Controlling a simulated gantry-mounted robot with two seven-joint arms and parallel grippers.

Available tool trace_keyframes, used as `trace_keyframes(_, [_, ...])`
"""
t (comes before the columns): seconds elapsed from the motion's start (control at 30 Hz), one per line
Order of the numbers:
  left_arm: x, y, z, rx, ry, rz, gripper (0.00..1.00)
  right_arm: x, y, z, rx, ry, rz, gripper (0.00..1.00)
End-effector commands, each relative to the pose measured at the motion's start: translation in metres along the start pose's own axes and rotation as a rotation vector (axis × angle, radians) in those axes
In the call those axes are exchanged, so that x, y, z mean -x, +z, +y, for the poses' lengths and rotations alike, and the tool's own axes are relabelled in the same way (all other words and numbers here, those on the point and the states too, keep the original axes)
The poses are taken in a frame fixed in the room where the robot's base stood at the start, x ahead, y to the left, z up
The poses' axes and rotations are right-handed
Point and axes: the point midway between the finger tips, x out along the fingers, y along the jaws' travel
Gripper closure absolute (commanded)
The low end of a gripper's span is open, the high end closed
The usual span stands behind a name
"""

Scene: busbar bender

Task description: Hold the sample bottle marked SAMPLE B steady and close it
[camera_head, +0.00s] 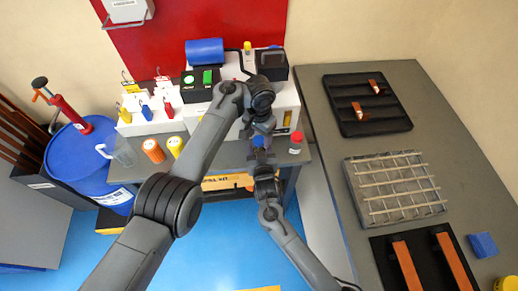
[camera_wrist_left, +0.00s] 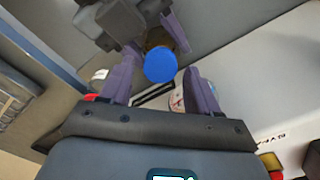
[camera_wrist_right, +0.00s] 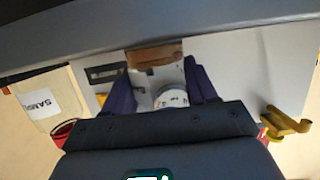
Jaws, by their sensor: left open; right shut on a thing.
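A bottle with a brown body (camera_wrist_left: 156,40) and a blue cap (camera_wrist_left: 160,65) shows in the left wrist view. The blue cap also shows in the head view (camera_head: 258,141). My right gripper (camera_wrist_right: 162,92) is shut on the bottle; a pale label (camera_wrist_right: 165,75) shows between its fingers, its writing unreadable. My left gripper (camera_wrist_left: 162,85) is open, its fingers on either side of the cap with gaps. I cannot tell how tightly the cap sits. A red-capped bottle (camera_head: 295,143) stands to the right; a part-hidden label reading "SAMP" (camera_wrist_right: 40,103) shows in the right wrist view.
Orange (camera_head: 153,150) and yellow (camera_head: 175,145) capped bottles and a clear jug (camera_head: 119,151) stand left on the bench. A white machine (camera_head: 286,100) is behind my grippers. A side table (camera_head: 325,125) with trays is at the right.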

Motion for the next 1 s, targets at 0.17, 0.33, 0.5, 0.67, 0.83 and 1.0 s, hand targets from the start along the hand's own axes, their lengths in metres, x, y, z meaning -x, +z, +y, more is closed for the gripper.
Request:
trace_keyframes(0.17, [-0.0095,0.0003,-0.0007,0.0,-0.001,0.0,0.39,0.0,0.0003,0.0,0.0,0.0,-0.001,1.0])
trace_keyframes(0.33, [-0.011,0.0001,-0.0006,0.0,-0.001,0.001,0.39,0.0,0.0003,0.0,0.0,0.0,-0.001,1.0])
trace_keyframes(0.5, [-0.0109,0.0001,-0.0006,0.0,-0.001,0.001,0.42,0.0,0.0003,0.0,0.0,0.0,-0.001,1.0])
trace_keyframes(0.67, [-0.0107,0.0001,-0.0006,0.0,-0.001,0.001,0.66,0.0,0.0003,0.0,0.0,0.0,-0.001,1.0])
trace_keyframes(0.83, [-0.0106,0.0001,-0.0006,0.0,-0.001,0.001,0.92,0.0,0.0003,0.0001,0.0,0.0,-0.001,1.0])
trace_keyframes(1.0, [-0.0106,0.0001,-0.0006,-0.007,-0.001,0.001,0.97,0.0,0.0003,0.0001,0.0,0.0,-0.001,1.0])
